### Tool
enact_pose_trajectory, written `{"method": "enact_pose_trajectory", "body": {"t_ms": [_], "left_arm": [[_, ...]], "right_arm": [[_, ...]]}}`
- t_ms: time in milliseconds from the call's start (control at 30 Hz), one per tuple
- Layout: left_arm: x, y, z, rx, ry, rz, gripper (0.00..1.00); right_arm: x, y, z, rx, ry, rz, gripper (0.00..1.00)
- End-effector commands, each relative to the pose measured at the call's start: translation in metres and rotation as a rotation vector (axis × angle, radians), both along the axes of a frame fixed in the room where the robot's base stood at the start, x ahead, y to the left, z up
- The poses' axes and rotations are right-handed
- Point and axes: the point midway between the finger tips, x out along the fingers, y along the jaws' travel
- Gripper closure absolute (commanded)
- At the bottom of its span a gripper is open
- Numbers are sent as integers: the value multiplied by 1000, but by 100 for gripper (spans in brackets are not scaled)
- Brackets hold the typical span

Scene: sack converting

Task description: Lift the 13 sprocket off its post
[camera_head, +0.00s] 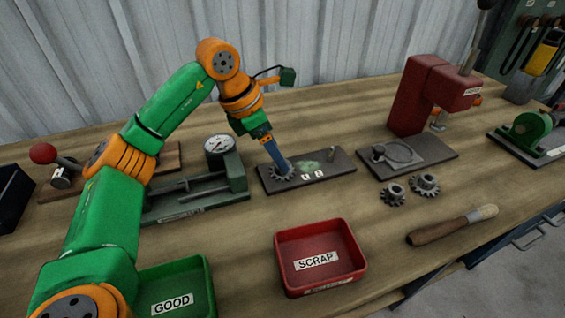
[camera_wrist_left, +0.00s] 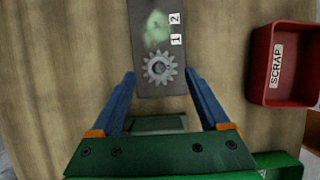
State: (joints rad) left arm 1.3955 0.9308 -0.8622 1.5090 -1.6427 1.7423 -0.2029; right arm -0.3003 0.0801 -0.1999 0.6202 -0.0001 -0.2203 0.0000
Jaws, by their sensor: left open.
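A grey toothed sprocket (camera_head: 279,174) sits at the left end of a dark plate (camera_head: 335,168) marked 1 and 2. In the left wrist view the sprocket (camera_wrist_left: 159,69) shows a round centre; no number 13 is readable on it. My left gripper (camera_head: 284,165) points down at the sprocket. In the left wrist view its blue fingers (camera_wrist_left: 160,76) are open, one on each side, with nothing held. I cannot tell their exact height or whether they touch it. A bare post (camera_head: 332,155) stands at the plate's right end. My right gripper is not in view.
A red SCRAP tray (camera_head: 350,245) and green GOOD tray (camera_head: 205,290) stand in front. A dial gauge fixture (camera_head: 218,145) is left of the plate. Two loose sprockets (camera_head: 393,195) (camera_head: 425,184), a brush (camera_head: 450,225) and a red press (camera_head: 410,95) are right.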

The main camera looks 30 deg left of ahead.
Motion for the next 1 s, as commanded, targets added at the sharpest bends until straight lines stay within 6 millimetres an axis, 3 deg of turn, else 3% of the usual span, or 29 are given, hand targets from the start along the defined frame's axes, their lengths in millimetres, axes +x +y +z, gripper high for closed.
{"method": "enact_pose_trajectory", "body": {"t_ms": [167,400,467,700,1000], "left_arm": [[6,-7,-30,0,4,0,21],[8,-8,-34,0,0,1,21],[8,-8,-34,0,0,1,35],[8,-8,-34,0,0,1,100],[8,-8,-33,0,-1,1,100]], "right_arm": [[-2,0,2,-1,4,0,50],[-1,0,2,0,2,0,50],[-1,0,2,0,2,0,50],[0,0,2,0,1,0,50],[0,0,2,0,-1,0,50]]}}
